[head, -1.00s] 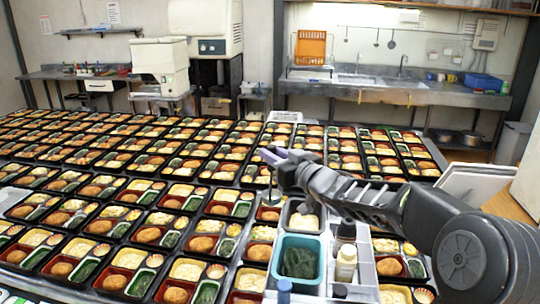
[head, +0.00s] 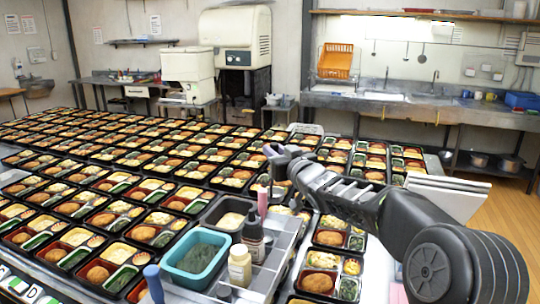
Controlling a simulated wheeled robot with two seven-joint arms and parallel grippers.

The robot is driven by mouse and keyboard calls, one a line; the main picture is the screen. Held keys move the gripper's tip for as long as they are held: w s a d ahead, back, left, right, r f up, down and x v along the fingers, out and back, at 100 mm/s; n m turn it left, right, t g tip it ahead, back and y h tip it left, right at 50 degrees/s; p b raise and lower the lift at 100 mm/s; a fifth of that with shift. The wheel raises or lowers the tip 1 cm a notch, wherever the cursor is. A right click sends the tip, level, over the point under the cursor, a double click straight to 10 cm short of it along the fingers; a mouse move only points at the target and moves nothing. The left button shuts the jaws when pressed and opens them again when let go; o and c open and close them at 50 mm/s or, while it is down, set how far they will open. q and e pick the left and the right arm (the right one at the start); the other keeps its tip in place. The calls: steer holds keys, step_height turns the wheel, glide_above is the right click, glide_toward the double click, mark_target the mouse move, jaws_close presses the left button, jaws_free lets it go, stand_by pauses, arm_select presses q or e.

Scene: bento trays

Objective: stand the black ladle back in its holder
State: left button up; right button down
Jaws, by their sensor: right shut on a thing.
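My right gripper (head: 275,156) reaches in from the right above the trays, behind the caddy. It is shut on a thin dark thing, likely the black ladle's handle, which shows only as a faint dark line below the fingers. The ladle's bowl cannot be made out. A light grey caddy (head: 262,283) with compartments stands nearer than the gripper and holds bottles and tubs. Which part of it is the ladle's holder, if any, I cannot tell. My left gripper is not in view.
A teal tub (head: 172,262) of greens and a grey tub (head: 213,222) of pale food stand at the caddy's left. A dark bottle (head: 253,238), a cream bottle (head: 240,268) and a pink bottle (head: 262,203) rise close by. Filled bento trays (head: 130,190) crowd the table.

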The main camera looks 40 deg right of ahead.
mark_target(274, 194)
steer(key=shift+w+a, duration=0.15)
steer(key=shift+a, duration=0.05)
steer(key=shift+d+f, duration=0.1)
step_height(274, 194, down, 9)
steer(key=b, duration=0.8)
steer(key=shift+f, duration=0.1)
stand_by(0.3)
steer(key=c, duration=1.2)
jaws_free()
